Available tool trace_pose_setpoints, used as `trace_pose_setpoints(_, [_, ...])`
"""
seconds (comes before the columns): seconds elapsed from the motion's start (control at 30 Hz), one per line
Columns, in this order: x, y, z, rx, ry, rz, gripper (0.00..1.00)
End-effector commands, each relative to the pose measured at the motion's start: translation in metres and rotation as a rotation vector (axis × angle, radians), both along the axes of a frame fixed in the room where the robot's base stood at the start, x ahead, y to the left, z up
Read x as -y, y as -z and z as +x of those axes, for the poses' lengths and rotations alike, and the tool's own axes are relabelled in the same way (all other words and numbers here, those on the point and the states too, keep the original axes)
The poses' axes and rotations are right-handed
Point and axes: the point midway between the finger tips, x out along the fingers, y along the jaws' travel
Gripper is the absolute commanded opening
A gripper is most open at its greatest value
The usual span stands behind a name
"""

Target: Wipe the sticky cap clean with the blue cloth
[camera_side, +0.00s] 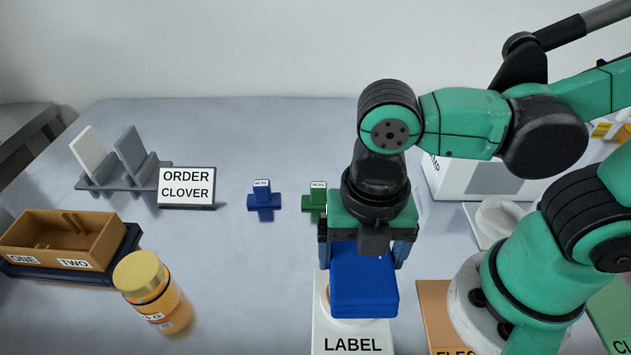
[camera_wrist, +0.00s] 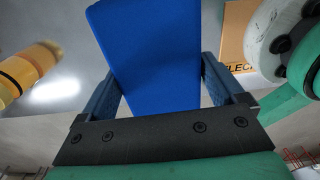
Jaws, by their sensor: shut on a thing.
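The blue cloth (camera_side: 364,285) is a thick folded block between the two fingers of my gripper (camera_side: 362,256), which is shut on it. It hangs over the white LABEL plate (camera_side: 345,343); whether it touches anything below is hidden. The cloth (camera_wrist: 148,55) also fills the middle of the wrist view, between both fingers. A jar with amber contents (camera_side: 170,309) stands at the lower left, apart from my gripper. Its golden cap (camera_side: 138,272) is on top; no sticky patch can be made out. The jar (camera_wrist: 25,70) shows at the wrist view's left edge.
A brown ONE/TWO box (camera_side: 95,240) stands behind the jar at the left. An ORDER CLOVER sign (camera_side: 186,187) and a grey rack (camera_side: 122,178) stand farther back. A blue seal stamp (camera_side: 263,198) and a green one (camera_side: 314,200) stand mid-table. The table between jar and cloth is clear.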

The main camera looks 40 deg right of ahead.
Motion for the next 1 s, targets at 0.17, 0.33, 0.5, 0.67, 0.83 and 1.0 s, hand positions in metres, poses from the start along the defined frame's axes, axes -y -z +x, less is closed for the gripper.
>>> trace_pose_setpoints(0.17, [-0.010,0.000,0.010,0.001,-0.001,0.001,0.39])
trace_pose_setpoints(0.33, [-0.011,0.000,0.011,0.001,0.000,0.001,0.39])
trace_pose_setpoints(0.5, [-0.001,0.000,0.001,0.001,0.001,0.001,0.39])
trace_pose_setpoints(0.67, [0.007,0.000,-0.007,0.000,0.000,0.000,0.39])
trace_pose_setpoints(0.83, [0.002,0.000,-0.002,0.000,-0.001,0.000,0.39])
trace_pose_setpoints(1.0, [-0.007,0.000,0.007,0.001,-0.001,0.001,0.39])
